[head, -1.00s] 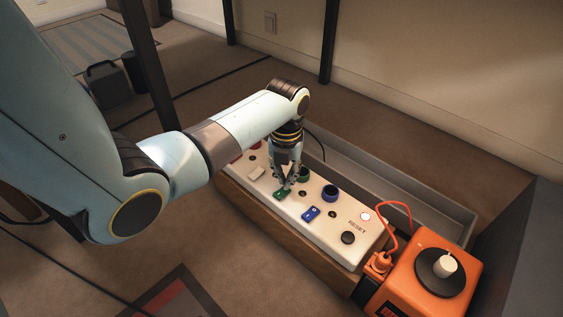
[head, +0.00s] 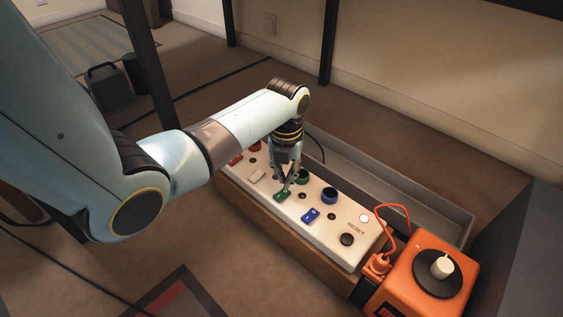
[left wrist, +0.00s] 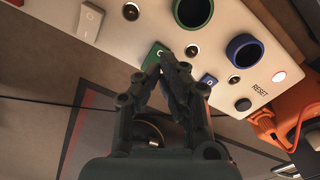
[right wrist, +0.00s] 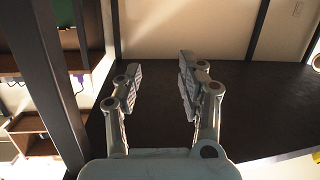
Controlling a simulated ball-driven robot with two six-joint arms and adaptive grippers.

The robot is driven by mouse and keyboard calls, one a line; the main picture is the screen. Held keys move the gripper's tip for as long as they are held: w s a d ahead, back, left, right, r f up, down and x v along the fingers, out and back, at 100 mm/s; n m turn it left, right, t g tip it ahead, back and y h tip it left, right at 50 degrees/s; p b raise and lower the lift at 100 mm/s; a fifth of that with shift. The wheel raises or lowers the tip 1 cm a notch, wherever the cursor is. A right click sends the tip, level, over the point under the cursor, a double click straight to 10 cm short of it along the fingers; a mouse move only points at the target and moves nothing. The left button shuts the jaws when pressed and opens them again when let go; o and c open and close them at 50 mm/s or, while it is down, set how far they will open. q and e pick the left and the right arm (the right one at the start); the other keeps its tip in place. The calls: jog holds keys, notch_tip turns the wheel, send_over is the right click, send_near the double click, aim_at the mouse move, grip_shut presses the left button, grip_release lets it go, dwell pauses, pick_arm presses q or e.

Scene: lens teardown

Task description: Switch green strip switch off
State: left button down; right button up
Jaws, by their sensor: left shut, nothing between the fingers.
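The green strip switch (head: 283,196) is a small green rocker on the white power strip (head: 345,222). It also shows in the left wrist view (left wrist: 153,56), partly covered by my fingers. My left gripper (head: 288,184) is shut and empty, pointing down with its fingertips at the green switch; in the left wrist view the tips (left wrist: 168,55) meet at its right edge. I cannot tell whether they press on it. My right gripper (right wrist: 160,75) shows only in the right wrist view, open and empty, away from the strip.
On the strip are a blue switch (head: 311,215), a white switch (head: 257,176), a red switch (head: 235,159) and a black button (head: 347,240) near RESET. A blue-ringed socket (head: 330,194) stands behind. An orange box with a dial (head: 420,285) sits at the right end, beside a grey tray (head: 400,188).

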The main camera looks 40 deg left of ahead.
aim_at(285, 191)
pick_arm(q)
jog(key=shift+r, duration=0.3)
jog(key=shift+r+p, duration=0.25)
jog(key=shift+p, duration=0.25)
notch_tip(285, 191, up, 2)
jog(key=shift+w+r+p, duration=0.1)
jog(key=shift+r+p, duration=0.05)
jog(key=shift+p, duration=0.9)
jog(key=shift+r, duration=0.1)
pick_arm(e)
jog(key=s+d+f+g, duration=0.1)
jog(key=s+f+g, duration=0.3)
jog(key=f+g, duration=0.1)
jog(key=shift+s+f+m+g+h, duration=0.25)
jog(key=shift+m+g+h, duration=0.15)
jog(key=shift+g, duration=0.3)
